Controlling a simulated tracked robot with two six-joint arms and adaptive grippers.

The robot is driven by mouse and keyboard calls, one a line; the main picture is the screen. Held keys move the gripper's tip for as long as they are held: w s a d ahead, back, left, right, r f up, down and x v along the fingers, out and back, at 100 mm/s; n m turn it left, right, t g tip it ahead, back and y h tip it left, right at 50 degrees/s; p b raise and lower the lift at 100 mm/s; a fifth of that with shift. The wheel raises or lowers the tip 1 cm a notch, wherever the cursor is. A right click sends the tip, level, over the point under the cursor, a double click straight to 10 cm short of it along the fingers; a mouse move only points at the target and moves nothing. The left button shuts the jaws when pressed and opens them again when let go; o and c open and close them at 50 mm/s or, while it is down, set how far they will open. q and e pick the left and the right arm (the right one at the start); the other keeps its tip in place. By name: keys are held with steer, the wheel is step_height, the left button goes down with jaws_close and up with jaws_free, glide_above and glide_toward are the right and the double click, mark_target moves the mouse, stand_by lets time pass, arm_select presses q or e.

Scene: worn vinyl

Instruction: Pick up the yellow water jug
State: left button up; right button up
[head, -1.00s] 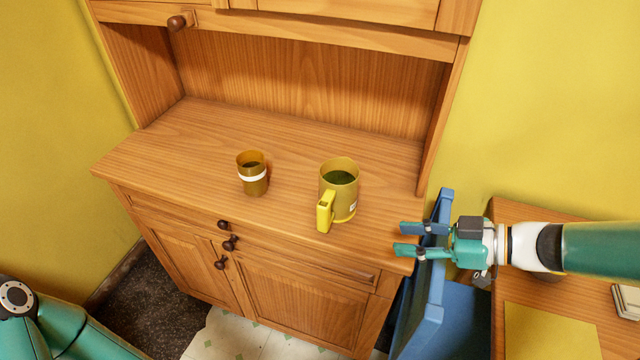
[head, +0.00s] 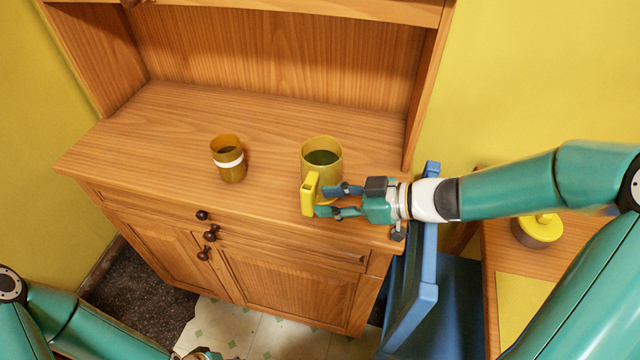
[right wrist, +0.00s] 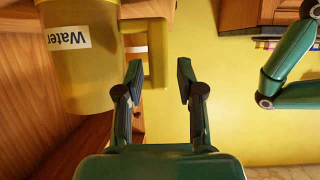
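The yellow water jug (head: 333,168) stands upright on the wooden cabinet's counter, its handle (head: 309,192) toward the front. In the right wrist view the jug (right wrist: 82,75) is at the left, with a "Water" label, and its handle (right wrist: 158,52) extends to the right. My right gripper (head: 328,200) is at the jug's front right, fingertips close to the handle. In the right wrist view my right gripper (right wrist: 160,78) is open, with the handle's end between its fingertips.
A brown cup with a white band (head: 229,157) stands left of the jug. The counter (head: 150,130) is otherwise clear, with a hutch behind. A blue chair (head: 418,290) is right of the cabinet, beside a wooden desk with a yellow-and-brown object (head: 537,230).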

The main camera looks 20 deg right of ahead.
mark_target(314, 201)
steer(key=x, duration=0.5)
steer(key=shift+w+f, duration=0.1)
steer(key=shift+w, duration=0.1)
jaws_close()
